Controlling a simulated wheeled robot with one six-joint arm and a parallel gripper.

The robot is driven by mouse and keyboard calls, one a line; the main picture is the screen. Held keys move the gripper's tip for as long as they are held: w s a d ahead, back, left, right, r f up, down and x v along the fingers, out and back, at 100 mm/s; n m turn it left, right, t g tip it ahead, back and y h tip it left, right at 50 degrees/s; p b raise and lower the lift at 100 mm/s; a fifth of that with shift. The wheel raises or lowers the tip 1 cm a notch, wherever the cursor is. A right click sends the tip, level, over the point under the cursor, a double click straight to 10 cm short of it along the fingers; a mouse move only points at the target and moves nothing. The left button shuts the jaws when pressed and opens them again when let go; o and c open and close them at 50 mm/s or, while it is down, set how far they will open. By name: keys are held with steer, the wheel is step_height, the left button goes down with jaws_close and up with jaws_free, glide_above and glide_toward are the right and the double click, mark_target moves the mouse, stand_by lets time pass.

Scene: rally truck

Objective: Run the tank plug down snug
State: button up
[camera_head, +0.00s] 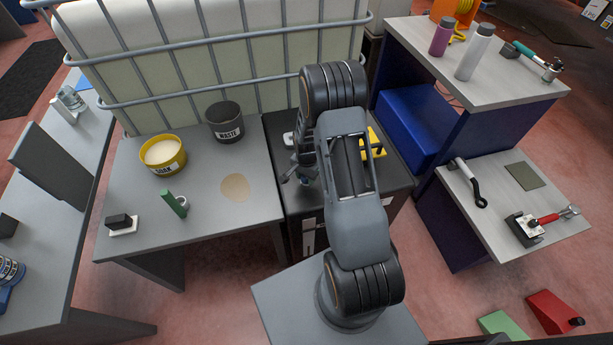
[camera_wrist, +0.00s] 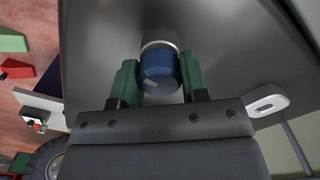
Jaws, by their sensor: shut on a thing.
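In the wrist view, the plug (camera_wrist: 161,76) is a short blue cylinder with a pale mark on its end. It sits against a pale metal collar (camera_wrist: 160,46) on a dark grey surface (camera_wrist: 215,32). My gripper (camera_wrist: 160,83) has its two green finger pads on either side of the blue plug, closed on it. How far the plug is seated in the collar cannot be told. In the head view, my arm hides the plug and most of my gripper, above the dark cabinet.
Left of the cabinet, a grey bench (camera_head: 230,220) holds a yellow soak tub (camera_head: 178,165), a dark waste bin (camera_head: 225,128) and a green-handled item (camera_head: 174,204). A caged white tank (camera_head: 215,60) stands behind. A yellow object (camera_head: 378,140) lies right of my arm.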

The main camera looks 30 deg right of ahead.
steer(key=shift+m, duration=0.4)
steer(key=shift+m, duration=0.9)
steer(key=shift+m+b, duration=0.4)
steer(key=shift+m, duration=0.4)
steer(key=shift+m, duration=0.9)
